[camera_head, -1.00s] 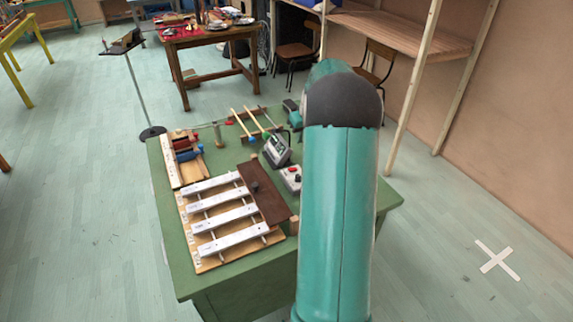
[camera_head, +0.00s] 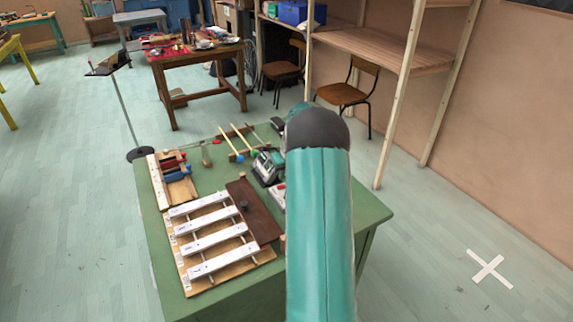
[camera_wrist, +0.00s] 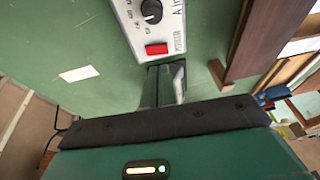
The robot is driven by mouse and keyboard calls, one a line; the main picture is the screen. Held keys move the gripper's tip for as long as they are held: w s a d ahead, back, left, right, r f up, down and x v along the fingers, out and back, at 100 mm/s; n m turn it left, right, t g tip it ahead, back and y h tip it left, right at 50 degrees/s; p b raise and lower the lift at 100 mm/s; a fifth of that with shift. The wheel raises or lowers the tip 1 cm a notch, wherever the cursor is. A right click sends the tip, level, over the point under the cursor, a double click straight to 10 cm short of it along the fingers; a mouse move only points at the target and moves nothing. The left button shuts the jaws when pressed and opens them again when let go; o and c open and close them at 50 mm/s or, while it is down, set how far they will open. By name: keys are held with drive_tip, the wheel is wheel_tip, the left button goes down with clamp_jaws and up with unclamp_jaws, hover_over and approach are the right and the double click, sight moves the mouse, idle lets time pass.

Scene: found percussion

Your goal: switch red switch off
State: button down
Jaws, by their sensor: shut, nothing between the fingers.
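The red switch (camera_wrist: 156,49) is on the face of a light grey box (camera_wrist: 172,27), beside a black knob, in the wrist view. My gripper (camera_wrist: 163,72) is shut and empty, with its fingers just below the box's near end in that picture. Whether the fingertips touch the box I cannot tell. In the head view the box (camera_head: 278,196) is mostly hidden behind my arm, and the gripper is not visible there.
The box stands on a green table (camera_head: 340,215). A dark brown board (camera_head: 254,211) and a rack of metal bars (camera_head: 213,238) are left of it. A meter-like device (camera_head: 267,167) stands behind it. A white patch (camera_wrist: 79,74) lies on bare green surface.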

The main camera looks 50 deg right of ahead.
sight(280, 188)
drive_tip(key=shift+w+a+f, duration=0.1)
drive_tip(key=shift+a+f, duration=0.1)
drive_tip(key=shift+f, duration=0.65)
drive_tip(key=shift+a+f, duration=0.2)
drive_tip(key=shift+f, duration=0.6)
drive_tip(key=shift+w+a+f+g+h, duration=0.1)
drive_tip(key=shift+a+f+g+h, duration=0.3)
drive_tip(key=shift+h, duration=0.5)
drive_tip(key=shift+f, duration=0.25)
